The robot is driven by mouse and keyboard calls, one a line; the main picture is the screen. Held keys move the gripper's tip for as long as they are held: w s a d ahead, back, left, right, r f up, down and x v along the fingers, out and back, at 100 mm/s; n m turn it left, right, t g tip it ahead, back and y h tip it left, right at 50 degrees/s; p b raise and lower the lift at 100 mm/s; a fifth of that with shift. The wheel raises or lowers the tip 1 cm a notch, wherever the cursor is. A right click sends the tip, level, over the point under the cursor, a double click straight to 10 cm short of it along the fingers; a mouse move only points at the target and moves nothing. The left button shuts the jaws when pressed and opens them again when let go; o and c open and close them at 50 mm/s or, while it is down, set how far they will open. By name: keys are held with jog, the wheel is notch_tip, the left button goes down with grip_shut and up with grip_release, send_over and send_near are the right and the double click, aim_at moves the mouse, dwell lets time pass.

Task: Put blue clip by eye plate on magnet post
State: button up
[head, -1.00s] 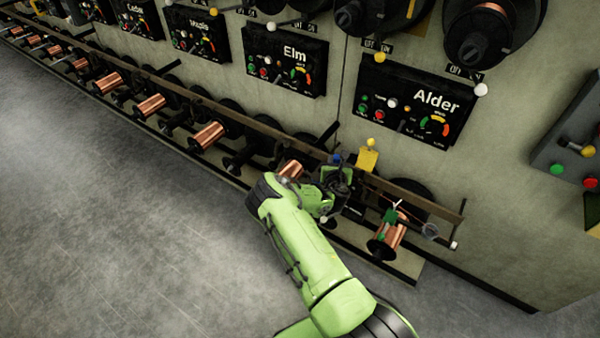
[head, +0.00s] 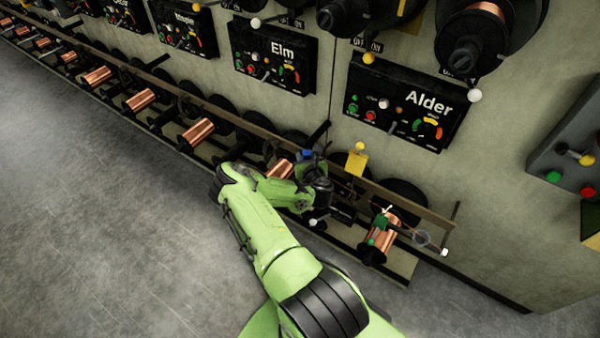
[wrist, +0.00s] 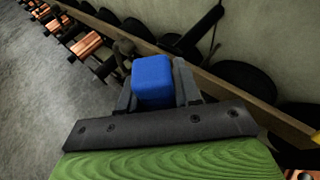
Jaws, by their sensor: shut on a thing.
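The blue clip (wrist: 152,80) is a block with rounded edges, held between the two fingers of my gripper (wrist: 158,88) in the wrist view. In the head view only a small part of the blue clip (head: 307,153) shows above my gripper (head: 312,172), at the long rail. A dark piece with a rounded head (wrist: 123,47) stands just past the clip in the wrist view; I cannot tell whether it is the magnet post. A clear ring (head: 422,238) hangs near the rail's right end; I cannot tell whether it is the eye plate.
The brown rail (head: 250,127) runs along the machine wall above several copper spools (head: 198,132). A yellow block (head: 356,162) stands on the rail right of my gripper. A green piece (head: 380,222) sits by the right spool. The floor (head: 90,220) at left is open.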

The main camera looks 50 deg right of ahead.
notch_tip(320, 180, down, 4)
jog(key=shift+f+b, duration=0.1)
jog(key=shift+b, duration=0.7)
jog(key=shift+f, duration=0.15)
jog(key=o, duration=1.1)
